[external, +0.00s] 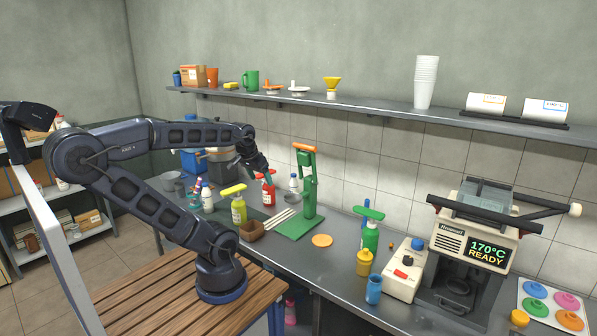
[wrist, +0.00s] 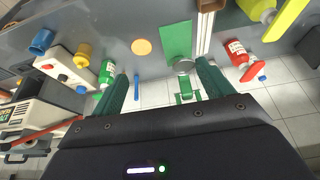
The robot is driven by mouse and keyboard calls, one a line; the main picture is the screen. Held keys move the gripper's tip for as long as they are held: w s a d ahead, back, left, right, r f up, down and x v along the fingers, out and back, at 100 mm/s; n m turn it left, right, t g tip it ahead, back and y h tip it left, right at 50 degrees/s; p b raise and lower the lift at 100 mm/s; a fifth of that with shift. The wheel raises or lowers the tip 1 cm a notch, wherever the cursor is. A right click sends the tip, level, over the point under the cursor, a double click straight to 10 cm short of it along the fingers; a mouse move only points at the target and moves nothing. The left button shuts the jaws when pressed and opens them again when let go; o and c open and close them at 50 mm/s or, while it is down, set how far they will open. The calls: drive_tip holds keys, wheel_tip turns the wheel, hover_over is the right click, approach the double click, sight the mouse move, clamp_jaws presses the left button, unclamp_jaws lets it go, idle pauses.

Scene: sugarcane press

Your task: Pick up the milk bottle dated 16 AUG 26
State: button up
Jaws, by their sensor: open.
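Two small white bottles that look like milk bottles stand on the counter in the external view. One white bottle (external: 207,198) is at the left, near the yellow-green pump bottle. The other white bottle (external: 293,184) is at the back, between the red bottle and the green press. Their dates are too small to read. I cannot make out a milk bottle in the wrist view. My gripper (external: 262,172) is above the back of the counter, close to the red bottle. In the wrist view, my gripper (wrist: 162,82) has its teal fingers wide apart with nothing between them.
A red bottle (external: 268,192), a yellow-green pump bottle (external: 239,211) and a green press (external: 308,188) crowd this area. A wall shelf (external: 350,103) runs above.

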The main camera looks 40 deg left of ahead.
drive_tip(key=w+a+r+m+g, duration=0.2)
drive_tip(key=w+a+m, duration=0.1)
drive_tip(key=w+a, duration=0.65)
drive_tip(key=w+a+f+m, duration=0.1)
drive_tip(key=w+a, duration=0.3)
drive_tip(key=a, duration=0.4)
drive_tip(key=w+a+f+m, duration=0.2)
drive_tip(key=w+a, duration=0.2)
drive_tip(key=a, duration=0.4)
drive_tip(key=m+h, duration=0.3)
drive_tip(key=m, duration=0.2)
approach(207, 189)
drive_tip(key=w+a, duration=0.1)
drive_tip(key=shift+g, duration=0.3)
drive_tip(key=x, duration=1)
drive_tip(key=shift+a+f, duration=0.1)
drive_tip(key=shift+f, duration=0.3)
clamp_jaws()
